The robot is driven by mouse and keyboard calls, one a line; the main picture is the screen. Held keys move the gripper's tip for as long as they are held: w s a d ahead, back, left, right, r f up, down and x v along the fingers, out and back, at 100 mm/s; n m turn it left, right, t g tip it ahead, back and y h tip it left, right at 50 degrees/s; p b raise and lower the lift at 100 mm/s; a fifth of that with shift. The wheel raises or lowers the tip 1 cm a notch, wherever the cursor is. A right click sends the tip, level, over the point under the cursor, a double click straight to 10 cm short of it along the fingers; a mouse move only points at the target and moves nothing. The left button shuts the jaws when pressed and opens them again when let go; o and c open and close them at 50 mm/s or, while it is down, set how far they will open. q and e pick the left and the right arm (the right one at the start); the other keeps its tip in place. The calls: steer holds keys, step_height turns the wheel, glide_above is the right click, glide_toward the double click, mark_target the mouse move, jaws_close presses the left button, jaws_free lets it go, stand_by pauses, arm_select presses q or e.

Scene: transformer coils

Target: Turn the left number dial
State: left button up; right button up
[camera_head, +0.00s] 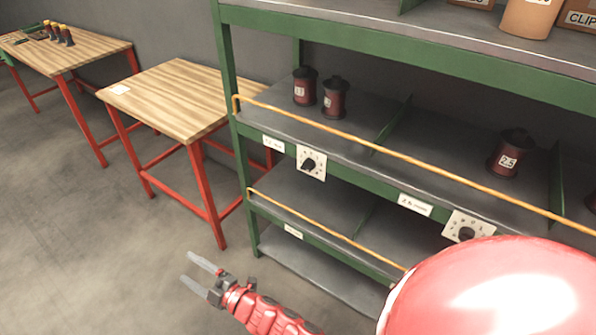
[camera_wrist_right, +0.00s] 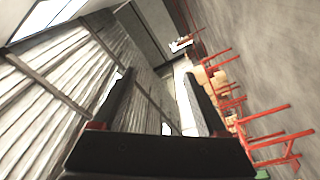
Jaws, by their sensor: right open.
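The left number dial (camera_head: 311,163) is a black knob on a white square plate with marks around it. It is on the green front edge of the shelf. A second dial (camera_head: 467,231) of the same kind is farther right, partly covered at its lower edge by my red arm part. My right gripper (camera_head: 190,268) is open and empty, left of and below the left dial and well apart from it, in front of the shelf. Its two dark fingers also show in the wrist view (camera_wrist_right: 158,78), with nothing between them. My left gripper is out of view.
The green shelf rack (camera_head: 232,120) has yellow rails (camera_head: 330,128) running across its front, one just above the dials. Dark red coils (camera_head: 334,97) stand on the shelf. A wooden table (camera_head: 175,95) with red legs is left of the rack. The floor at left is clear.

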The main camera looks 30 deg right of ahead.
step_height(320, 180, down, 4)
steer(key=w+d+n+g+h, duration=0.1)
steer(key=w+d+h, duration=0.1)
steer(key=w+h, duration=0.1)
steer(key=m+g+h+b, duration=0.1)
steer(key=m+g+h, duration=0.55)
steer(key=h, duration=1.55)
glide_toward(308, 166)
steer(key=p+x, duration=0.1)
steer(key=x, duration=0.7)
steer(key=shift+w+d+f+n, duration=0.25)
steer(key=shift+w+f+n, duration=0.05)
steer(key=shift+w+n, duration=0.05)
steer(key=shift+g, duration=0.25)
